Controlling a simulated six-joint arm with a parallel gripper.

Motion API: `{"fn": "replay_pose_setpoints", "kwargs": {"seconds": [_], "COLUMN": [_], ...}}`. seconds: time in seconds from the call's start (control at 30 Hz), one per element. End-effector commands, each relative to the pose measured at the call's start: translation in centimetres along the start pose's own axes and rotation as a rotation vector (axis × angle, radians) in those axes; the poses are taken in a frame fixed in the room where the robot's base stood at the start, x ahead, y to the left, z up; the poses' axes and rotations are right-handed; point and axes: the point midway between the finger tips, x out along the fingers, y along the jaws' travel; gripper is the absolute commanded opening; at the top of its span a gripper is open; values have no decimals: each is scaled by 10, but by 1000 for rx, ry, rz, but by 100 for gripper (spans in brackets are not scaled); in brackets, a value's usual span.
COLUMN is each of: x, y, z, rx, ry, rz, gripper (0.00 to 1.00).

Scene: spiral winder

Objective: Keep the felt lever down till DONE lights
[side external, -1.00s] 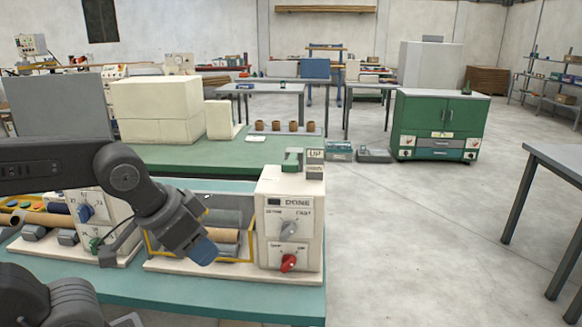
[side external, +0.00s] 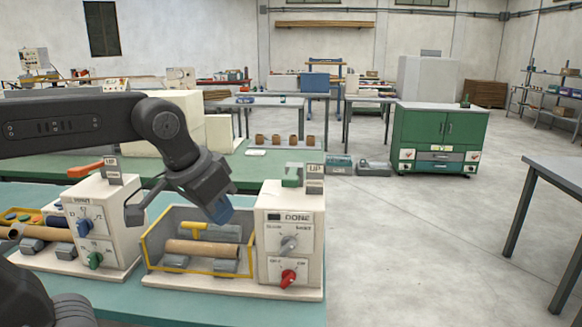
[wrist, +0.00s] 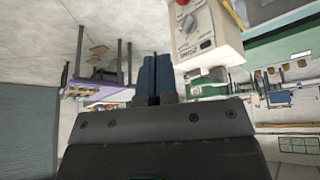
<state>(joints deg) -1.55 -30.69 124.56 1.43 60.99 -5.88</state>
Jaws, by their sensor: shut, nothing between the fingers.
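The winder (side external: 290,240) on the right has a cream control box with a word like DONE beside a small dark window (side external: 274,217), which looks unlit. A green lever-like piece (side external: 292,177) stands on top, beside a sign reading UP (side external: 314,170); I cannot tell for sure that it is the felt lever. A brown roll (side external: 202,248) lies in the yellow-edged trough, under a yellow T-shaped handle (side external: 193,232). My gripper (side external: 219,208) is shut and empty, above the trough and left of the box. Its blue fingers (wrist: 154,76) are together in the wrist view.
A second machine (side external: 98,220) stands left on the same teal table, with an orange lever (side external: 86,170) on top. A green bench (side external: 240,172) with several brown cups (side external: 277,140) is behind.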

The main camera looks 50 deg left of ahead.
Motion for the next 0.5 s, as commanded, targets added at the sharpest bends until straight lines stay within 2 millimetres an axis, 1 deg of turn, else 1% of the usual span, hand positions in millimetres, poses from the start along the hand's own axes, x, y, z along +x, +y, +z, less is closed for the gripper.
{"fn": "replay_pose_setpoints", "kwargs": {"seconds": [0.03, 0.1, 0.3, 0.5], "x": [-6, -14, -29, -36], "y": [-1, -4, -11, -21], "z": [-19, -42, -104, -159], "rx": [-27, -64, -174, -289], "ry": [-13, -29, -71, -110], "rz": [-10, -23, -64, -109], "gripper": [0, 0, 0, 0]}}
